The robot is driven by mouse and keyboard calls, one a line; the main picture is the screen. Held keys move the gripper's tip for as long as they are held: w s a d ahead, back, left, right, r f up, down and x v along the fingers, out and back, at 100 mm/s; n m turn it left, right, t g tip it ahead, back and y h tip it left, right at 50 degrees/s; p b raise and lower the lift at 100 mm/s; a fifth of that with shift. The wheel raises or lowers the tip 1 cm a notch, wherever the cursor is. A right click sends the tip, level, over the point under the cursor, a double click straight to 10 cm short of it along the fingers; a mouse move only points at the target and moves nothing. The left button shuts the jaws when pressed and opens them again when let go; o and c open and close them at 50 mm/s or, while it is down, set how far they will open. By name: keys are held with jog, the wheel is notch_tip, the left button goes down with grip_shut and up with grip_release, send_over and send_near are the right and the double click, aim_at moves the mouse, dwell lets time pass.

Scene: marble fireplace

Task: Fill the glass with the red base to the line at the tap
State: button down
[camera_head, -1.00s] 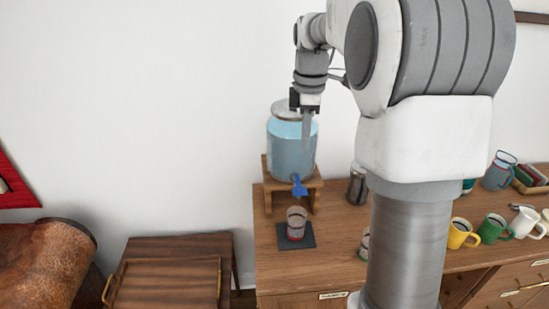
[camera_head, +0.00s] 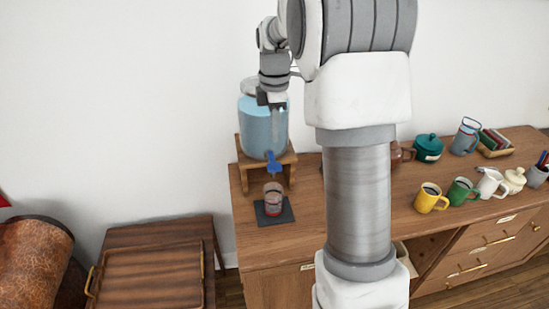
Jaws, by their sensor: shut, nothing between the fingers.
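The glass (camera_head: 273,200) stands upright on a dark square mat (camera_head: 286,215), below and just in front of the tap. It shows red near its base and a reddish band higher up; I cannot tell whether it holds water. The blue tap (camera_head: 272,163) sits low on the front of a dispenser jar (camera_head: 258,132) of bluish liquid. I cannot see any stream from the tap. My gripper (camera_head: 278,109) is shut and empty. In the picture it overlaps the upper right of the jar, above the tap and clear of the glass. Its fingertips are hard to make out.
The jar stands on a wooden stand (camera_head: 244,172) at the cabinet's left end. My arm hides the cabinet's middle. To the right stand a yellow mug (camera_head: 430,200), a green mug (camera_head: 460,192), a teal pot (camera_head: 427,149) and a blue jug (camera_head: 465,137). A lower wooden table (camera_head: 152,275) stands left.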

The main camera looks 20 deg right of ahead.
aim_at(275, 167)
notch_tip(275, 167, down, 9)
jog(key=shift+r, duration=0.1)
dwell(0.4)
jog(key=f+b, duration=0.1)
jog(key=b, duration=0.1)
jog(key=shift+s+f+t+b, duration=0.15)
jog(key=shift+t+b, duration=0.15)
jog(key=shift+t, duration=0.1)
jog(key=shift+r+p, duration=0.2)
jog(key=shift+p, duration=0.1)
dwell(4.7)
jog(key=shift+r+p, duration=0.55)
jog(key=shift+r, duration=0.3)
